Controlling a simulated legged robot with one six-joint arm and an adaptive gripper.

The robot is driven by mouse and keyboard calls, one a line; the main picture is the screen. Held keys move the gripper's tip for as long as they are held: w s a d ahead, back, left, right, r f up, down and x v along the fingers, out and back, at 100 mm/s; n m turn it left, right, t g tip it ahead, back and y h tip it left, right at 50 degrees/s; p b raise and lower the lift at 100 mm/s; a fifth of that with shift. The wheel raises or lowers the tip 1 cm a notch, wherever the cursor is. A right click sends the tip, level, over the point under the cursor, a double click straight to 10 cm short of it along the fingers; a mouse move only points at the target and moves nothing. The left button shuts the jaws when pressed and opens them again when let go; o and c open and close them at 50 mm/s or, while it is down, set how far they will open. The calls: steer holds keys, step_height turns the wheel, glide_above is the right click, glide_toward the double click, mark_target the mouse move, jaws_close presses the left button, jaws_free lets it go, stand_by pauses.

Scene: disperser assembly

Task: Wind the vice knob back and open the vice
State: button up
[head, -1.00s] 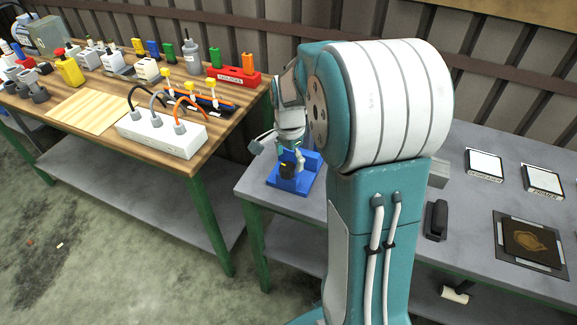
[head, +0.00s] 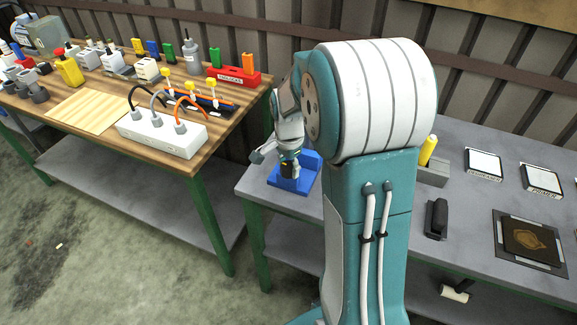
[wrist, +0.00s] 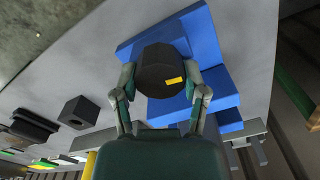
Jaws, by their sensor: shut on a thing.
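The blue vice (head: 307,162) stands on the grey table near its left front corner, and it also shows in the wrist view (wrist: 209,40). The dark vice knob (wrist: 160,72) has a small yellow mark on its face. My gripper (wrist: 160,80) is shut on the knob, with one finger on each side of it. In the head view my gripper (head: 287,168) is small and sits over the knob, partly covering it. How far apart the vice jaws are cannot be told.
A grey holder (head: 432,173) with a yellow cylinder (head: 428,150), a black device (head: 437,219) and white-topped boxes (head: 483,163) are on the grey table, right of my arm. A wooden table (head: 90,110) with a white power strip (head: 160,134) stands at the left.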

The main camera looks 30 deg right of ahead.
steer(key=shift+a, duration=0.1)
steer(key=n, duration=0.8)
steer(key=shift+a+f, duration=0.1)
steer(key=n, duration=0.5)
steer(key=shift+s, duration=0.1)
steer(key=shift+n, duration=1.9)
steer(key=shift+s, duration=0.1)
steer(key=o, duration=1.2)
steer(key=shift+c, duration=0.2)
